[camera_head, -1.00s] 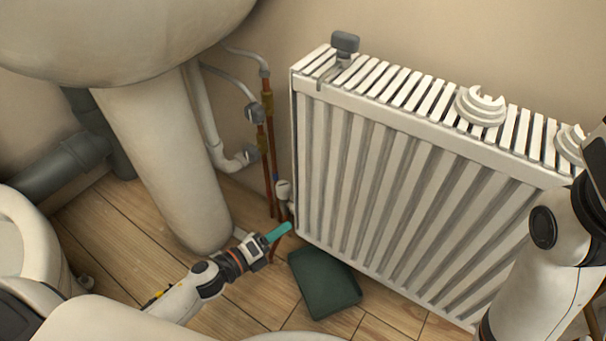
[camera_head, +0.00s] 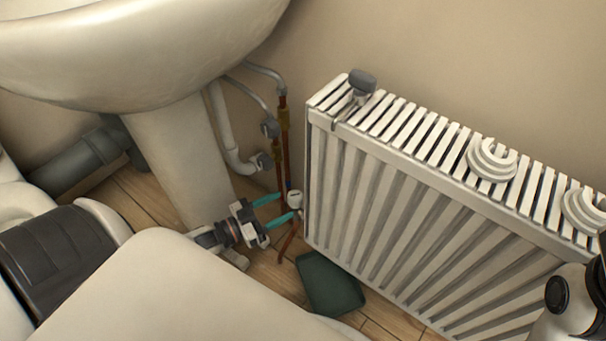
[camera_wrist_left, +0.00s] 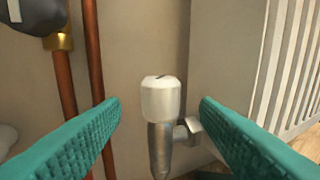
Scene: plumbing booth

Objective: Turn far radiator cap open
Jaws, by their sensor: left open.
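The white radiator cap (camera_head: 294,197) sits upright on a valve at the radiator's lower left corner, by the copper pipes. In the left wrist view the cap (camera_wrist_left: 161,99) has a dark mark on top and a grey metal valve body (camera_wrist_left: 161,148) below it. My left gripper (camera_head: 274,208) is open, its teal fingers pointing at the cap. In the left wrist view the left gripper (camera_wrist_left: 160,110) has one finger to each side, with the cap between and beyond the tips, apart from both. My right gripper is not in view.
The white radiator (camera_head: 430,220) fills the right side. Copper pipes (camera_wrist_left: 64,85) run up just left of the cap. The basin (camera_head: 140,45) and its pedestal (camera_head: 178,160) stand to the left. A dark green box (camera_head: 331,284) lies on the floor below. White rings (camera_head: 491,160) rest on the radiator.

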